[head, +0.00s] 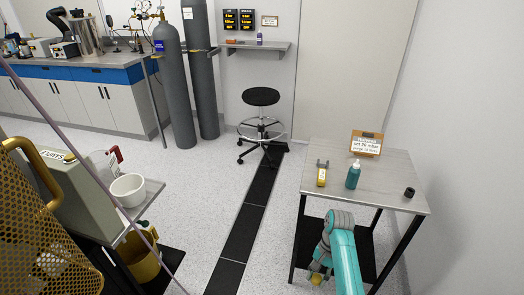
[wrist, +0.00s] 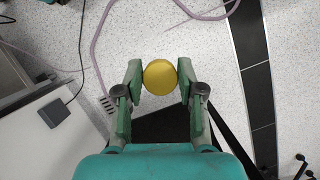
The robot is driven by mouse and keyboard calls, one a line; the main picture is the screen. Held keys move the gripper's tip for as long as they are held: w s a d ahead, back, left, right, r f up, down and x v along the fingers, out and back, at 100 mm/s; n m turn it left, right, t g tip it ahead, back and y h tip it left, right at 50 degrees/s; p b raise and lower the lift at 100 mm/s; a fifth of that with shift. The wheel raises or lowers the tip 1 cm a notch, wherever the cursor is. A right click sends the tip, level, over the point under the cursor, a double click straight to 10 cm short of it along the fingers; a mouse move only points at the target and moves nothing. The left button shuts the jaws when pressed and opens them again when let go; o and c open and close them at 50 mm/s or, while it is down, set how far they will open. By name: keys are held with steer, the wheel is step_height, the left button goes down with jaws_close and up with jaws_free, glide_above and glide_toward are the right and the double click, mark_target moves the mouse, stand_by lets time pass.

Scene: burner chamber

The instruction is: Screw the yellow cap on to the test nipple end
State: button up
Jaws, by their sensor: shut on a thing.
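My gripper (wrist: 160,84) is shut on the round yellow cap (wrist: 160,77), which sits between the two fingertips with its flat face towards the wrist camera. In the head view my gripper (head: 320,270) hangs low in front of the small table's left front leg, and the cap (head: 316,279) shows as a small yellow spot at its end. The cap is clear of any surface, with floor behind it in the wrist view. I cannot make out the test nipple end in either view.
A small table (head: 330,200) holds a yellow device, a teal bottle, a sign and a black ring. At left stand a grey box (head: 60,190), a white bowl (head: 128,190) and a yellow mesh guard (head: 40,240). A stool (head: 262,97) stands behind. A pinkish hose (wrist: 97,45) lies on the floor.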

steer(key=w+n, duration=0.1)
steer(key=w+n+h, duration=0.1)
steer(key=n, duration=0.1)
steer(key=shift+g, duration=0.3)
steer(key=n, duration=0.1)
steer(key=w+n+h, duration=0.1)
steer(key=n, duration=0.2)
steer(key=shift+w+r, duration=0.2)
steer(key=shift+w, duration=0.05)
steer(key=shift+a, duration=0.1)
